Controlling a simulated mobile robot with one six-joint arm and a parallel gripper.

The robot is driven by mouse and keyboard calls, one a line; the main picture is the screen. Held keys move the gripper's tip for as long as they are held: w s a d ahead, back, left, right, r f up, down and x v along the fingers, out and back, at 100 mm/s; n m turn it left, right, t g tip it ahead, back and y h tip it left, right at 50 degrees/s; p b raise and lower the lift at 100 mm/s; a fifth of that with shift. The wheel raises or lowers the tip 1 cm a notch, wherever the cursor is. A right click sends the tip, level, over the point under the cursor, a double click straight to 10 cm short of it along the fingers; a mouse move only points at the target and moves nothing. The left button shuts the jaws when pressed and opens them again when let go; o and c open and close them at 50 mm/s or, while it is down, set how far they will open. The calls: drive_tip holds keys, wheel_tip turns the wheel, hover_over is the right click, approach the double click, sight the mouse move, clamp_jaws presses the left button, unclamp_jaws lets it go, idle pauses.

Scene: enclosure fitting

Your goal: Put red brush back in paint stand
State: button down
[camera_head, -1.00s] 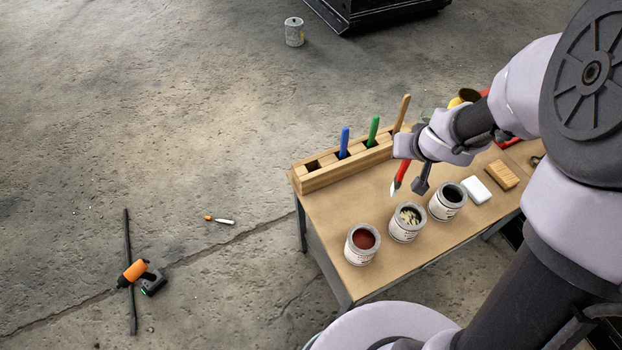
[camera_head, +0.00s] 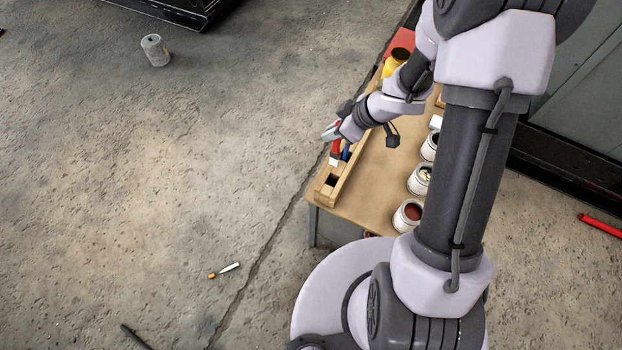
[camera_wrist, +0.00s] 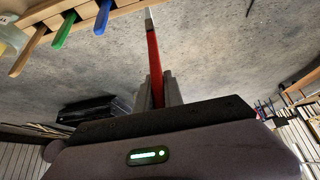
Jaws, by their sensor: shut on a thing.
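My gripper (camera_wrist: 157,90) is shut on the red brush (camera_wrist: 153,55), which points away from the jaws and ends in a pale tip. In the head view the red brush (camera_head: 335,147) shows just below the gripper (camera_head: 336,136), its pale end overlapping the outer edge of the wooden paint stand (camera_head: 325,192). I cannot tell its height above the stand. In the wrist view the stand (camera_wrist: 92,10) is left of the brush, with blue (camera_wrist: 103,17), green (camera_wrist: 65,29) and tan (camera_wrist: 28,50) handles in it. An empty slot (camera_head: 331,180) shows at the stand's near end.
Several paint cans (camera_head: 408,214) stand on the table (camera_head: 372,185) along its right side. A yellow container (camera_head: 396,62) is at the far end. My arm hides part of the table. Open concrete floor lies left of the table.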

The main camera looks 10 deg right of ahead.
sight(334, 157)
wheel_tip(334, 157, down, 13)
drive_tip(key=b, duration=0.8)
drive_tip(key=shift+s+d, duration=0.15)
wheel_tip(334, 157, down, 5)
drive_tip(key=b, duration=0.2)
drive_tip(key=shift+b, duration=0.35)
drive_tip(key=shift+f, duration=0.2)
drive_tip(key=c, duration=1.5)
unclamp_jaws()
drive_tip(key=shift+o, duration=0.2)
drive_tip(key=shift+r, duration=0.1)
